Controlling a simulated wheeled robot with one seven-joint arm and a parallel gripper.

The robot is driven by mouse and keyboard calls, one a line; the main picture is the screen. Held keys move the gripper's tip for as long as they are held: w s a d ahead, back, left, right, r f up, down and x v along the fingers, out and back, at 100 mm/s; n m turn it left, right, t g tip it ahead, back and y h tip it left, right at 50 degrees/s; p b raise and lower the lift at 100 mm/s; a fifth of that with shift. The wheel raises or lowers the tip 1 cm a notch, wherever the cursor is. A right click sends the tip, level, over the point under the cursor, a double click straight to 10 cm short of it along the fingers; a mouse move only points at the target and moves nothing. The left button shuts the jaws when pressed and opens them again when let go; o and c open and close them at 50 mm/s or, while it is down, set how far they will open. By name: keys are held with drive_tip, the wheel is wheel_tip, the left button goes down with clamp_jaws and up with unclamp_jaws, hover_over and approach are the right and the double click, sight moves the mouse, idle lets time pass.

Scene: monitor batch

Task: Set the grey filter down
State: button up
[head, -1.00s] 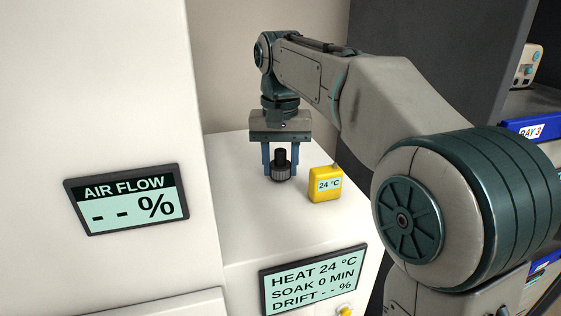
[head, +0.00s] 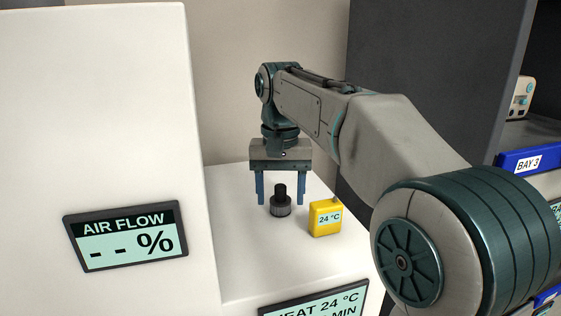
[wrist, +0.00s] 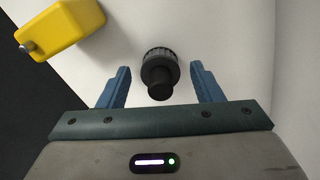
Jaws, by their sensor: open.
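The grey filter (head: 280,208), a short ribbed dark-grey cylinder with a narrower black top, stands upright on the white machine's flat top (head: 240,240). My gripper (head: 280,196) is above it, open, with one blue finger on each side of the filter. In the wrist view the filter (wrist: 160,66) shows between the two spread fingers of my gripper (wrist: 160,76), with a gap on both sides. Nothing is held.
A yellow box (head: 325,218) reading 24 °C stands close to the right of the filter. A tall white cabinet with an AIR FLOW panel (head: 125,238) rises at left. A HEAT display (head: 318,302) is on the machine's front. A BAY 3 shelf (head: 527,162) is at far right.

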sight(281, 186)
wheel_tip(281, 186, up, 11)
drive_tip(key=shift+f+p, duration=0.1)
drive_tip(key=shift+p, duration=0.4)
